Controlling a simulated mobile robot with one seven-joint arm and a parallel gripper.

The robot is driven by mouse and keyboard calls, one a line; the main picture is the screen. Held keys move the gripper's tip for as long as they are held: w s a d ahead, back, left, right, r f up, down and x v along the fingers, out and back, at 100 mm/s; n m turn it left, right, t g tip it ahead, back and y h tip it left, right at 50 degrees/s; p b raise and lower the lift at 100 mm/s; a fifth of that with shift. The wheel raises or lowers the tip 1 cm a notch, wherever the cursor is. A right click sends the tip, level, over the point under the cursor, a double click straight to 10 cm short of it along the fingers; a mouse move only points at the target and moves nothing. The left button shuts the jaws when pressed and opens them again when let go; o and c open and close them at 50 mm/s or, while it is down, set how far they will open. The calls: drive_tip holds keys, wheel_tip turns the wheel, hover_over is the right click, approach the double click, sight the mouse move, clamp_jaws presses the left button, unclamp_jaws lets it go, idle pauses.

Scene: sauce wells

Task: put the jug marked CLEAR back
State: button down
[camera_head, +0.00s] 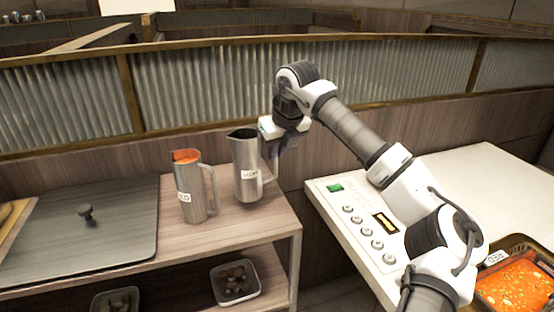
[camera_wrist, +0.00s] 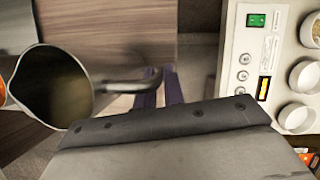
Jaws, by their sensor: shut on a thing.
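The metal jug marked CLEAR (camera_head: 246,158) is at the right part of the wooden shelf top, close to upright. I cannot tell whether its base touches the wood. My gripper (camera_head: 273,150) is at its right side, shut on its handle. In the wrist view the purple fingers (camera_wrist: 163,92) close on the end of the jug's handle (camera_wrist: 125,86), and the jug's open mouth (camera_wrist: 55,88) shows a dark inside. A second metal jug (camera_head: 190,190) with orange-red contents and a partly hidden label stands to its left, a small gap apart.
A dark board with a knob (camera_head: 85,240) covers the shelf's left part. Small bins (camera_head: 235,280) sit on the lower shelf. A white counter with a button panel (camera_head: 345,215) and an orange-filled tray (camera_head: 520,285) is at right. A corrugated partition (camera_head: 200,90) stands behind.

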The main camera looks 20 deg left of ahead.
sight(277, 161)
drive_tip(key=shift+f, duration=1.6)
drive_tip(key=c, duration=1.5)
unclamp_jaws()
drive_tip(key=shift+r, duration=0.2)
drive_tip(key=b+v, duration=0.1)
drive_tip(key=v, duration=1.1)
